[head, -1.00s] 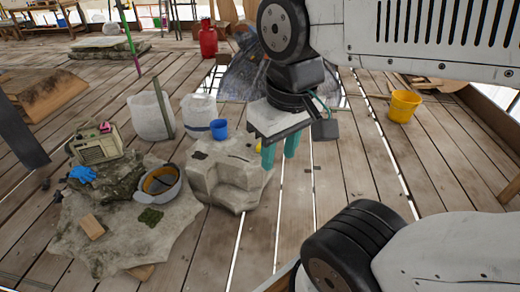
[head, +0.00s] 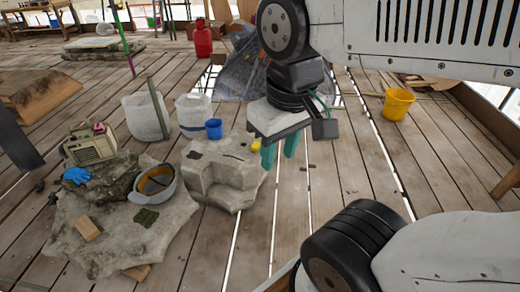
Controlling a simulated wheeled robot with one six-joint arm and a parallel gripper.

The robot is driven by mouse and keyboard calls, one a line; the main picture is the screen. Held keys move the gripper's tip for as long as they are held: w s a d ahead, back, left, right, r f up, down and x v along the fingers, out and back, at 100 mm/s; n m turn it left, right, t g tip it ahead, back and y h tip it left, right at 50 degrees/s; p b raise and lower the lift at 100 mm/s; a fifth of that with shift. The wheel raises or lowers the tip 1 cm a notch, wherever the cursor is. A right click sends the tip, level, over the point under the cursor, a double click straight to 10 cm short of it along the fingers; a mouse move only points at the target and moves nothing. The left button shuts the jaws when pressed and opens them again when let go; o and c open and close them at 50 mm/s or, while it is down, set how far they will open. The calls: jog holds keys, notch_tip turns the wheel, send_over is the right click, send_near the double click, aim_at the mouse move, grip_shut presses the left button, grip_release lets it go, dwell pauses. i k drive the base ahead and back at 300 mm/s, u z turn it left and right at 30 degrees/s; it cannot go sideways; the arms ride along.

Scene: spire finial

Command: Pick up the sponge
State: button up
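My gripper (head: 280,153) hangs pointing down at the right edge of the pale stone block (head: 220,180), with its two teal fingers apart and nothing visible between them. I cannot tell for sure which thing is the sponge. A small yellow object (head: 255,146) lies at the block's right side, just left of the fingers. A tan rectangular piece (head: 87,228) and a dark green flat pad (head: 146,217) lie on the flat stone slab (head: 115,250). A small pink object (head: 99,128) sits on the beige radio (head: 91,147).
A blue cup (head: 214,128) stands on the stone block. A grey and yellow helmet (head: 155,183) and blue gloves (head: 77,175) lie on the rocks at left. White containers (head: 146,116) stand behind. A yellow bucket (head: 397,104) is at right. The planks between are mostly clear.

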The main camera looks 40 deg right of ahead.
aim_at(256, 146)
jog(key=z, duration=0.55)
jog(key=k, duration=1.25)
jog(key=z, duration=1)
jog(key=i, duration=1.15)
jog(key=z, duration=0.3)
jog(key=i, duration=1.65)
jog(key=u, duration=0.8)
jog(key=i, duration=0.85)
jog(key=u, duration=1.45)
jog(key=i, duration=0.6)
jog(key=u, duration=0.45)
